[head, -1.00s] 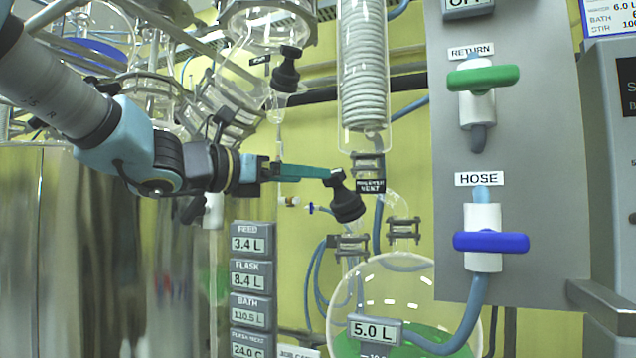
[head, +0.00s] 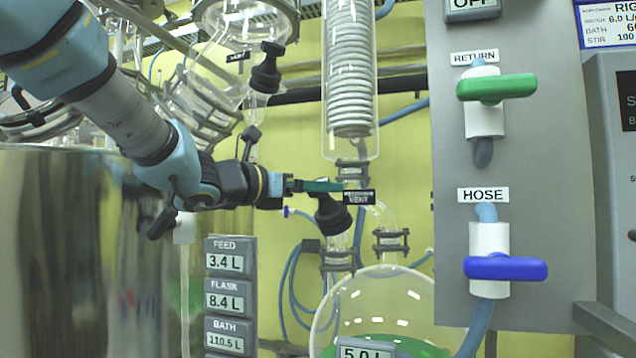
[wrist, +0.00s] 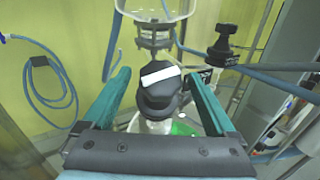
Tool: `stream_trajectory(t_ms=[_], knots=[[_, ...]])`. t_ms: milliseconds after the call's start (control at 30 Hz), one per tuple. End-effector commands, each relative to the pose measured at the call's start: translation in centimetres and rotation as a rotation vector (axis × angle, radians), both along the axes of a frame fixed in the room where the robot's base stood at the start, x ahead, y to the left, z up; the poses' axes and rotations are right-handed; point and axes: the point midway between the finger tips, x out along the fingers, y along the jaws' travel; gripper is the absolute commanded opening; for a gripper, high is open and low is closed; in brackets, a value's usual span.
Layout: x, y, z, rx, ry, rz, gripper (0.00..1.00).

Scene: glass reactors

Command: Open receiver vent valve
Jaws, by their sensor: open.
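The receiver vent valve is a black knob (head: 332,215) on the glass neck above the receiver flask, beside the small black VENT label (head: 359,197). In the wrist view the black knob (wrist: 160,88), with a white bar across its top, sits between my two teal fingers. My gripper (head: 325,186) reaches in from the left at the knob's upper end. In the wrist view my gripper (wrist: 162,88) is open, with a finger on each side of the knob. I cannot tell whether either finger touches it. The round glass receiver flask (head: 400,290) holds green liquid below.
A grey panel at right carries a green RETURN valve (head: 497,87) and a blue HOSE valve (head: 505,268). A glass condenser coil (head: 350,90) hangs above the knob. Another black knob (head: 266,68) is higher up. A large metal vessel (head: 80,260) stands at left.

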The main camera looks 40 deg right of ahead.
Motion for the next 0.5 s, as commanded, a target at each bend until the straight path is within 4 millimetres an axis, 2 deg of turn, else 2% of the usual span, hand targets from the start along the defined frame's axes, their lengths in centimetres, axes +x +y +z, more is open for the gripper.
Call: stream_trajectory(t_ms=[133,400,500], knots=[[0.03,-0.84,0.04,0.000,-0.002,0.000,0.92],[0.04,-0.95,0.00,-0.001,-0.001,0.000,0.92],[0.04,-0.94,0.00,-0.001,-0.001,0.000,0.82]])
